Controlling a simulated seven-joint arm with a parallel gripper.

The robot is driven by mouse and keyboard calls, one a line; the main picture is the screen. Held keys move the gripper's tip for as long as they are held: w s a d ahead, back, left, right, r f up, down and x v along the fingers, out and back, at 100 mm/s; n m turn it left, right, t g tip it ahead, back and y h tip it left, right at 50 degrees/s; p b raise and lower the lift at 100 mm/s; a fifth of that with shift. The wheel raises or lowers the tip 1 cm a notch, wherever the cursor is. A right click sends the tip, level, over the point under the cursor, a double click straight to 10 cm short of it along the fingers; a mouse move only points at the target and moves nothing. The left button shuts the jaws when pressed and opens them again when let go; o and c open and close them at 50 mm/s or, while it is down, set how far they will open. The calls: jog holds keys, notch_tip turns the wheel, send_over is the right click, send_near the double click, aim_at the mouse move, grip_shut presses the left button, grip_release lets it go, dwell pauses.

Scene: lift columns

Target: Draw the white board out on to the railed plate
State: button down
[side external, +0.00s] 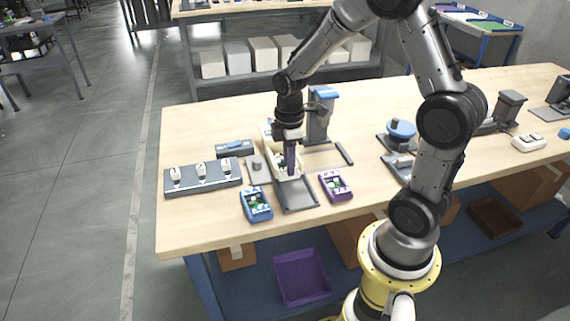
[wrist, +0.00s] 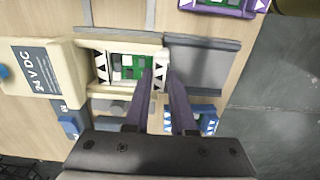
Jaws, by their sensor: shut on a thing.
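In the side view my gripper (side external: 290,172) points down at the front of the cream channel (side external: 266,132) and hides much of the board. The grey railed plate (side external: 298,194) lies just in front, bare; it also shows in the wrist view (wrist: 202,68).
A blue tray (side external: 256,205) and a purple tray (side external: 335,185), each with a green board, flank the plate. A grey column with a blue top (side external: 319,112) stands close behind my gripper. A grey rack (side external: 203,182) with white pieces is at left.

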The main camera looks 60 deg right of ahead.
jog(key=shift+s+a, duration=3)
jog(key=shift+a, duration=0.05)
jog(key=c, duration=0.8)
grip_release()
jog(key=shift+r, duration=3)
jog(key=s+a+r+m+t, duration=0.1)
jog(key=s+r+m+t, duration=0.1)
jog(key=s+r+m, duration=0.1)
jog(key=s+a+r+m+t, duration=0.1)
jog(key=s+r+m, duration=0.2)
jog(key=r, duration=0.1)
jog(key=s+a+r+m+t, duration=0.1)
jog(key=s+r+m+t, duration=0.1)
jog(key=s+r+m, duration=0.1)
jog(key=shift+a+r+t, duration=0.1)
jog(key=shift+r+t, duration=0.2)
